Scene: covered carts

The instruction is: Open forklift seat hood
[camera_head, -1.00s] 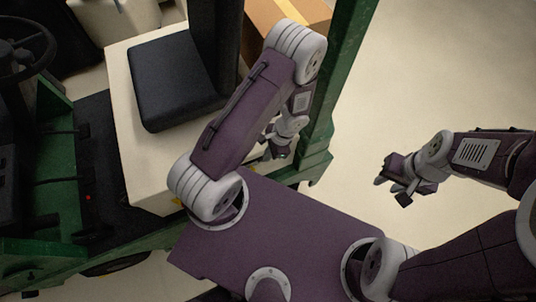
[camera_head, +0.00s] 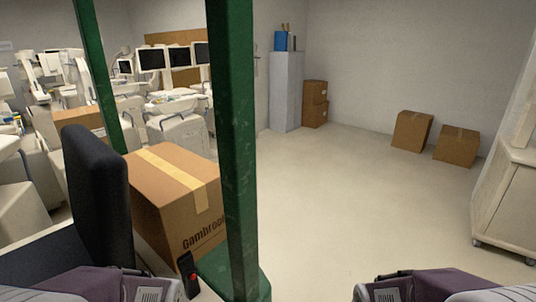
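The forklift seat's black backrest (camera_head: 97,190) stands at the left edge of my head view. A small part of the pale seat hood (camera_head: 150,258) shows behind and beside the backrest, low in the picture. Most of the hood is out of view, so I cannot tell whether it is raised. Purple and grey links of my two arms show along the bottom edge. Both grippers are out of view.
The forklift's green post (camera_head: 232,140) rises close in front of me. A cardboard box (camera_head: 200,220) sits behind the seat. White medical equipment (camera_head: 178,132) crowds the back left. Boxes (camera_head: 411,130) and a cabinet (camera_head: 508,195) stand at right. The middle floor is clear.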

